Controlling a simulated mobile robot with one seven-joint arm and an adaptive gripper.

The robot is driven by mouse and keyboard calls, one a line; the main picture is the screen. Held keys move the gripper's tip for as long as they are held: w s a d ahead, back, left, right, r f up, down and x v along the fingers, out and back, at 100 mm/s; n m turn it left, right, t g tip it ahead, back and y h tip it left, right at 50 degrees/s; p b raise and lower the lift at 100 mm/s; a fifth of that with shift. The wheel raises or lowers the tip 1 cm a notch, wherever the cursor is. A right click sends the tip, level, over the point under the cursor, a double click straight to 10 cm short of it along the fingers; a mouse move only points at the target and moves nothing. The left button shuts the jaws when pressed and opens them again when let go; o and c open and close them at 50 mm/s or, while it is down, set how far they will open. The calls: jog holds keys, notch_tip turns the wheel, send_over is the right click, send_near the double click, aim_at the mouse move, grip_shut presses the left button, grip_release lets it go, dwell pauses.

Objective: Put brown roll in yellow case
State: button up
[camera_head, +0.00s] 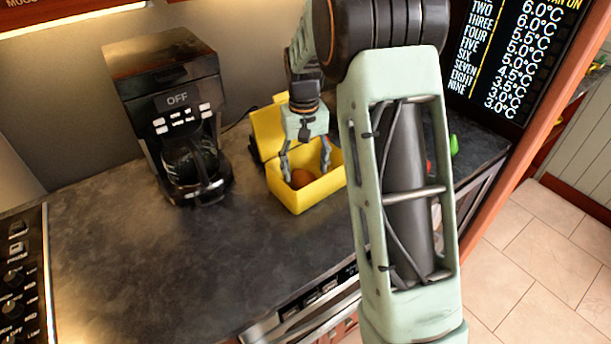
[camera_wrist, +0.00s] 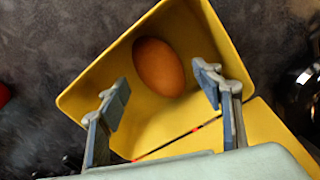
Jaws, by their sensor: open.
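The yellow case (camera_head: 309,196) stands open on the dark counter, its lid (camera_head: 268,125) raised at the back. The brown roll (camera_head: 302,177) lies inside the case, on its floor. In the wrist view the roll (camera_wrist: 160,67) rests near the far wall of the yellow case (camera_wrist: 85,84), apart from both fingers. My gripper (camera_head: 307,175) points down into the case opening, and in the wrist view my gripper (camera_wrist: 165,93) has its fingers spread wide with nothing between the tips. Part of the case's right side is hidden behind my arm in the head view.
A black coffee maker (camera_head: 170,105) with a glass pot stands left of the case. The counter (camera_head: 130,260) in front and to the left is clear. Small red and green things (camera_head: 454,146) show partly behind my arm. A dark display board (camera_head: 515,55) is at the right.

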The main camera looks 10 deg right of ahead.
aim_at(305, 175)
notch_tip(305, 175, up, 9)
dwell(0.3)
jog(key=shift+a, duration=0.1)
